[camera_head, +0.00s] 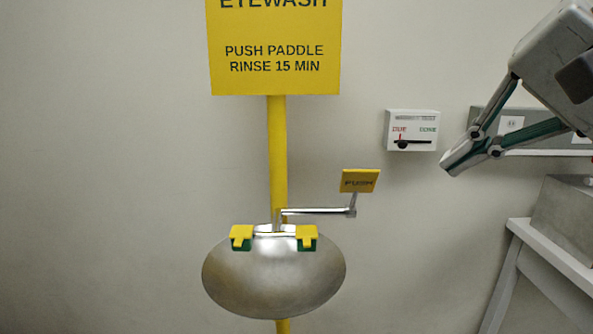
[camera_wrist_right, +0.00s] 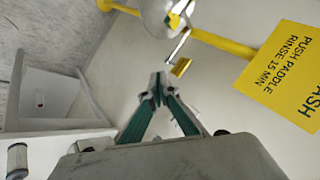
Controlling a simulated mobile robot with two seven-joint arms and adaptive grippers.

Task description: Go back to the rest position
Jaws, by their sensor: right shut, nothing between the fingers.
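My right gripper (camera_head: 449,165) comes in from the right edge in the head view, at about the height of a small white box with a slider. It is shut with nothing in it. It stands to the right of that box and of the yellow push paddle (camera_head: 360,181), apart from both as far as I can see. In the right wrist view its fingertips (camera_wrist_right: 158,82) meet, empty, with the push paddle (camera_wrist_right: 181,67) beyond them. My left gripper is not in view.
An eyewash station with a steel bowl (camera_head: 272,275), a yellow pole (camera_head: 278,150) and a yellow sign (camera_head: 275,50) stands in front of the wall. The white slider box (camera_head: 411,130) reads DUE and DONE. A grey bench (camera_head: 556,250) is at the right. The left side is clear.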

